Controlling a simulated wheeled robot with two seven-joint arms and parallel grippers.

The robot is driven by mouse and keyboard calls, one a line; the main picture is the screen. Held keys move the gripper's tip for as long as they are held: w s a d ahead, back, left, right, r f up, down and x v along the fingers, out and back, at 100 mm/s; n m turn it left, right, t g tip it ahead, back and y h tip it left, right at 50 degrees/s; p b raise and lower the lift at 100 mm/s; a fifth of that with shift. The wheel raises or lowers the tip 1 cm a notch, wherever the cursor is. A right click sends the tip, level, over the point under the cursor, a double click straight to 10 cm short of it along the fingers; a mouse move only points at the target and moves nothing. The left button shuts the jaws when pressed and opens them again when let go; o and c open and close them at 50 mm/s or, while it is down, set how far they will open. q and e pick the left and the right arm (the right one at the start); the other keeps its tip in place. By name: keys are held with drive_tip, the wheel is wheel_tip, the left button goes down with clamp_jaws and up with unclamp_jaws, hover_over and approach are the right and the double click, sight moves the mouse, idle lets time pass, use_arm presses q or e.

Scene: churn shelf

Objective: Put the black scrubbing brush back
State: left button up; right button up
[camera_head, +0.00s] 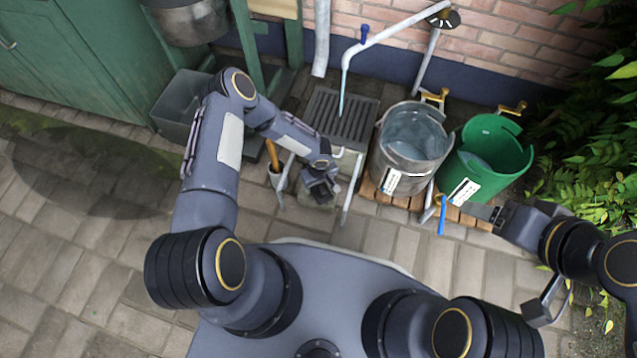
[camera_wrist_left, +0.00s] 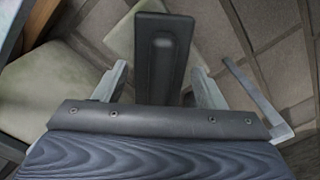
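In the left wrist view a flat black piece with a shallow groove, which looks like the black scrubbing brush (camera_wrist_left: 163,62), stands between the two fingertips of my left gripper (camera_wrist_left: 162,88). A narrow gap shows on each side, so the fingers look open around it. In the head view my left gripper (camera_head: 320,190) is low beside a slatted dark stand (camera_head: 340,117), and the brush cannot be told apart there. My right gripper (camera_head: 482,212) is near the front of the green tub; its fingers are unclear.
A metal tub (camera_head: 409,150) and a green tub (camera_head: 488,158) stand on a wooden pallet (camera_head: 398,200). A wooden-handled tool stands in a light holder (camera_head: 277,180) left of the gripper. A grey bin (camera_head: 181,105) is farther left. The paving at left is clear.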

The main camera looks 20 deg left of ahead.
use_arm(q)
drive_tip(key=shift+o, duration=0.7)
